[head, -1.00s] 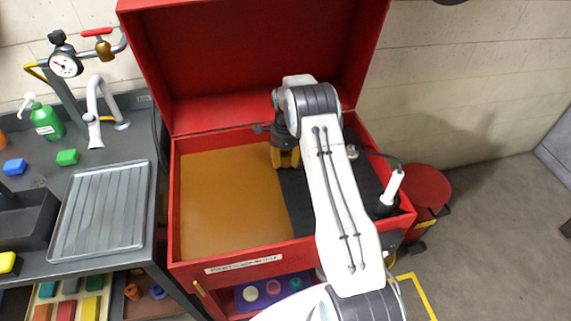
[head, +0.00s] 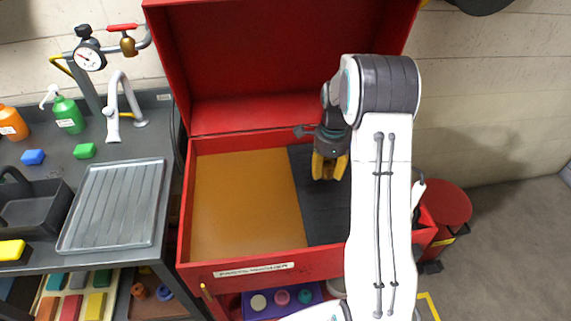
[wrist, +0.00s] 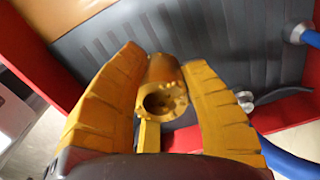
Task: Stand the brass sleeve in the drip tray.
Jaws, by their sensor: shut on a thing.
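The brass sleeve (wrist: 164,85), a short hollow cylinder with a notched rim, sits between the two yellow fingers of my gripper (wrist: 162,62) in the wrist view, its open end towards the camera. In the head view my gripper (head: 330,167) points down over the black ribbed mat inside the red box, and the sleeve cannot be made out there. The grey ribbed drip tray (head: 113,205) lies on the dark bench at the left, empty, well away from my gripper.
The red box (head: 187,215) has its lid up behind and a bare orange floor (head: 245,200) beside the mat. A black caddy (head: 35,205), a tap (head: 120,100), bottles and small blocks stand around the tray. A red bin (head: 447,205) is at the right.

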